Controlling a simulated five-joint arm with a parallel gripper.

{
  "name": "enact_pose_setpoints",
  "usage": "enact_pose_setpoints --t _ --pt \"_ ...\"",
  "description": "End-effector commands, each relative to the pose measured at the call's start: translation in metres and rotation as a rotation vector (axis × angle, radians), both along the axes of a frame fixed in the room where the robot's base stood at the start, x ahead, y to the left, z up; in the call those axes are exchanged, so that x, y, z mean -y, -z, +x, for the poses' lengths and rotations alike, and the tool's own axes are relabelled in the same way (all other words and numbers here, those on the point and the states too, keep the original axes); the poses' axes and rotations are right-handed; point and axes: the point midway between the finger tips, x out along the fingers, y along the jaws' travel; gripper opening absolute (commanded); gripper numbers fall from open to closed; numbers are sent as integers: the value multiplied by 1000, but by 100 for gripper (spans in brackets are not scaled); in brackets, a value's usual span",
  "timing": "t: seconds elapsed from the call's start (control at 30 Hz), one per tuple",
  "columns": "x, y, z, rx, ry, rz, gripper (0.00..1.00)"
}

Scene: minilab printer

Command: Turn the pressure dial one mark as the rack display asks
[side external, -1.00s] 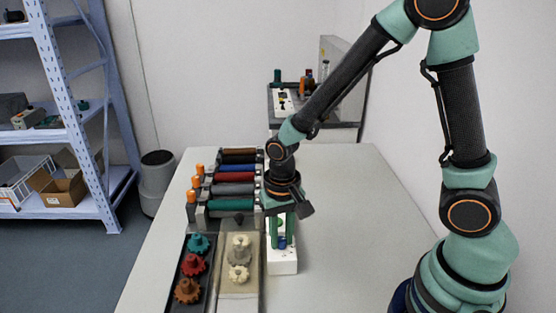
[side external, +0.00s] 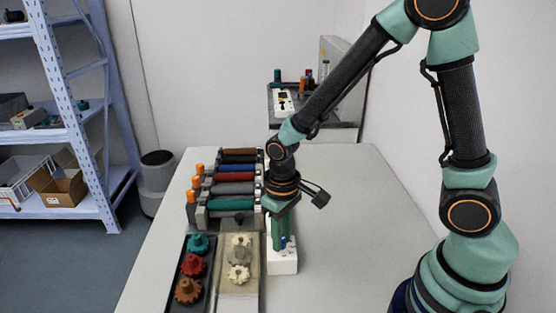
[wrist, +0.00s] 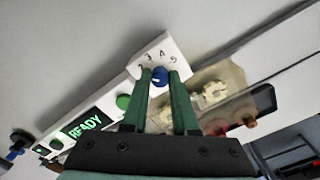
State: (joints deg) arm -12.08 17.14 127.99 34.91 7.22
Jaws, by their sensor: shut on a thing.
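The pressure dial is a small blue knob (wrist: 160,76) on a white panel (wrist: 172,48) in the wrist view, with printed marks around it, 3, 4 and 5 among them. My gripper (wrist: 161,80) is shut on the knob, one green finger on each side. The white pointer line on the knob is too small to read against the marks. A dark display (wrist: 88,130) on the same unit shows READY in green. In the side view, my gripper (side external: 281,243) is over the white unit (side external: 284,264), and the knob is mostly hidden by the fingers.
A green button (wrist: 123,102) sits between the dial and the display. Left of the unit are a tray of cream gears (side external: 238,292) and a dark tray of coloured gears (side external: 187,241). Coloured rollers (side external: 232,189) lie behind. The table (side external: 350,220) is clear on the right.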

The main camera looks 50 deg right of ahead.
Motion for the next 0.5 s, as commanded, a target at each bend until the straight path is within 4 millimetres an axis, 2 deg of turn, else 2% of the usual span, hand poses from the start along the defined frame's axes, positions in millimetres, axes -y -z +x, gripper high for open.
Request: enact_pose_setpoints --t 0.37,0.4,0.43,0.5 --pt "0 0 1 2 -3 0 0" --pt "0 0 1 2 -2 0 42" --pt "0 0 1 2 -2 0 54" --pt "0 0 1 2 -2 0 57"
